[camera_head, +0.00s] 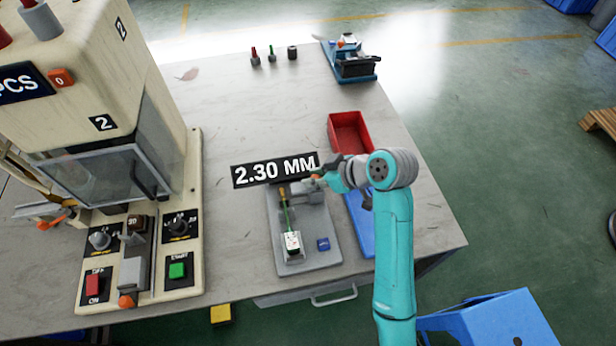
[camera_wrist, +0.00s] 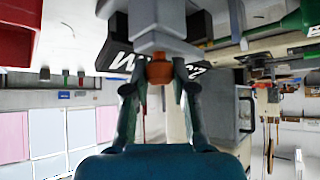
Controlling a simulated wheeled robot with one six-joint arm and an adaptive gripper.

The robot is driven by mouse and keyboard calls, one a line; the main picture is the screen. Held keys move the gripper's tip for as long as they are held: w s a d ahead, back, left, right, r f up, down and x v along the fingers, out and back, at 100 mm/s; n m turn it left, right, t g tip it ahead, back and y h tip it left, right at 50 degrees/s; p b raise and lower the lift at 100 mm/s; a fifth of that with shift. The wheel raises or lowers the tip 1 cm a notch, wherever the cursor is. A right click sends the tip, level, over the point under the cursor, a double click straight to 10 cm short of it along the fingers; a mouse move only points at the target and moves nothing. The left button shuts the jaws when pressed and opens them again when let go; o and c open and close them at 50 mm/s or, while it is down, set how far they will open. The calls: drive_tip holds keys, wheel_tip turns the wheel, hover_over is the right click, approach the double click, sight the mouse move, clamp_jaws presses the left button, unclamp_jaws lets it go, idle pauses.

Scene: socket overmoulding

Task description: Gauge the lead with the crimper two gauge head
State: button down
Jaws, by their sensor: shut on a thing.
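The crimper two gauge stand is a grey plate (camera_head: 306,262) on the table, with a grey gauge head (camera_head: 300,195) at its back. The lead (camera_head: 286,215) shows as a green wire with a yellowish upper end, running from the head to a white block (camera_head: 292,243) at the plate's front. A black display (camera_head: 250,175) above reads 2.30 MM. My gripper (camera_head: 322,178) is at the head's right end. In the wrist view my gripper (camera_wrist: 160,80) is shut on an orange knob (camera_wrist: 160,71) below a grey block (camera_wrist: 160,25). Whether the lead's tip sits inside the head is hidden.
A cream press (camera_head: 60,115) marked 2 stands at the left. A red bin (camera_head: 350,133) and a blue tray (camera_head: 358,225) lie right of the stand, the tray partly behind my arm. Another blue-based fixture (camera_head: 350,62) is at the back. The table's middle is clear.

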drive_tip(key=shift+w+d, duration=0.1)
drive_tip(key=shift+d, duration=0.1)
drive_tip(key=c, duration=0.9)
unclamp_jaws()
drive_tip(key=shift+d, duration=0.1)
drive_tip(key=shift+c, duration=0.2)
drive_tip(key=shift+r, duration=0.1)
drive_tip(key=v, duration=1.2)
